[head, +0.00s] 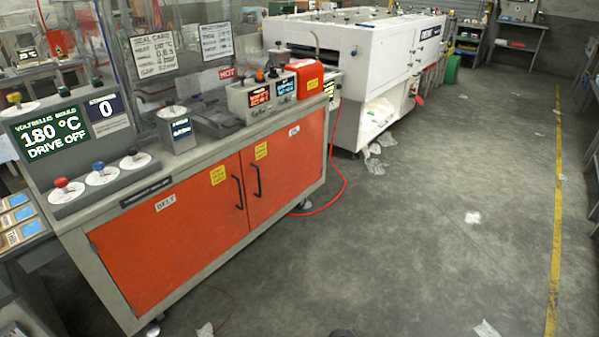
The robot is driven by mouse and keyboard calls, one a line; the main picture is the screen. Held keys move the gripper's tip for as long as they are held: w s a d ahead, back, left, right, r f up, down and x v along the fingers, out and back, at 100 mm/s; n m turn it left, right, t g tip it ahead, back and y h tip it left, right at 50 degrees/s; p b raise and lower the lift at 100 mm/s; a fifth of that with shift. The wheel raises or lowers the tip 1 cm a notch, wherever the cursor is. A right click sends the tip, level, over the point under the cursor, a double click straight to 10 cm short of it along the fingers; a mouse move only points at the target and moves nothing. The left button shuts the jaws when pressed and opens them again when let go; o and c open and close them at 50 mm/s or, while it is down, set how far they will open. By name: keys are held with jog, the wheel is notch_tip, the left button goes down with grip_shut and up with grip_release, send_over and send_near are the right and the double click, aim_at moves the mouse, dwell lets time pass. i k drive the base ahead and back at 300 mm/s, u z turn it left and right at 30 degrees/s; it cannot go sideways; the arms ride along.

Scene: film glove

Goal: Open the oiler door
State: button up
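A grey machine cabinet with two orange doors stands at the left of the head view. The right orange door (290,165) has a small white label (294,131) that seems to read "OIL". Its black bar handle (257,181) is upright on its left edge. The left orange door (165,240) has a white label reading "BELT" (165,203) and a black handle (239,192) on its right edge. Each door also has a yellow sticker. Both doors look shut, flush with the cabinet front. My gripper is not in view.
The grey floor (430,220) before and right of the cabinet is mostly open, with scraps of film (373,165). A red hose (343,178) runs down to the floor by the cabinet's right end. A white machine (375,45) stands behind. Control panels (70,135) top the cabinet.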

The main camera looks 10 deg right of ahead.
aim_at(279, 166)
jog(key=u, duration=0.1)
jog(key=i, duration=0.95)
jog(key=z, duration=0.4)
jog(key=k, duration=0.55)
jog(key=u, duration=1.35)
